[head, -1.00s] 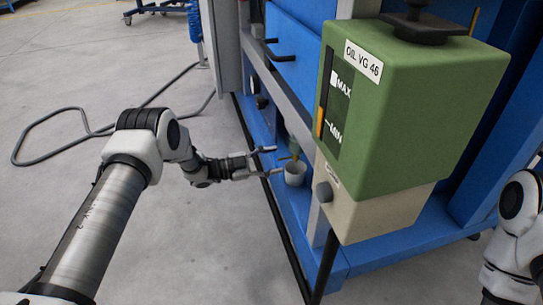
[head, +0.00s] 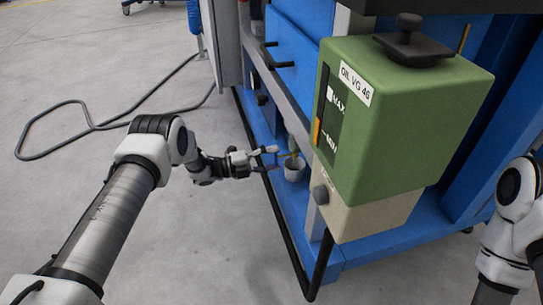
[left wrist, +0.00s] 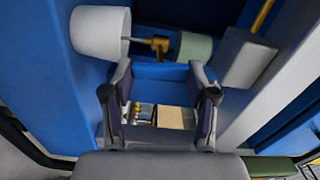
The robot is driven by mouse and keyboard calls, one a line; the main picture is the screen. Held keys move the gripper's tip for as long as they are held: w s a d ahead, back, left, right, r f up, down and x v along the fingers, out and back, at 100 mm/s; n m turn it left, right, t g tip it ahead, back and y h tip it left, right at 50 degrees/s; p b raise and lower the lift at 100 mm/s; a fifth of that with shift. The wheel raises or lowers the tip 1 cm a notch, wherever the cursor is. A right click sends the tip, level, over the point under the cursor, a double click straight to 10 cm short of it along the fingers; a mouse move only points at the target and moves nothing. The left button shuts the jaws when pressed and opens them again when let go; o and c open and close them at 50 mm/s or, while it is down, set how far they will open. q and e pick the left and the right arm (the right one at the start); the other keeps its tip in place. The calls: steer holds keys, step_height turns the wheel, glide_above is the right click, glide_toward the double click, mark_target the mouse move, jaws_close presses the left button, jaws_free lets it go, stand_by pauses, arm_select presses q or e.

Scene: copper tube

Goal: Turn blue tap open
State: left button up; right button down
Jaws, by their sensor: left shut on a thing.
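The blue tap (left wrist: 160,72) shows in the left wrist view as a flat blue handle spanning the space between my fingertips, below a brass fitting (left wrist: 158,45). My left gripper (left wrist: 158,78) has a finger at each end of the handle and is shut on it. In the head view my left gripper (head: 275,160) reaches in from the left, beside the brass fitting (head: 291,154) and a white cup (head: 294,170). The handle is too small to make out there. Only part of my right arm shows at the right edge; its gripper is out of view.
A green oil tank (head: 410,120) marked OIL VG 46 stands close to the right. A blue machine frame (head: 262,125) lies behind the gripper, with a black pipe (head: 282,225) along its foot. The grey floor is open at left, except for a dark hose (head: 88,128).

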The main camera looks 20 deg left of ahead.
arm_select(q)
steer(key=shift+m, duration=0.8)
steer(key=o, duration=1.2)
steer(key=shift+f, duration=0.1)
steer(key=shift+c, duration=0.2)
steer(key=v, duration=1.2)
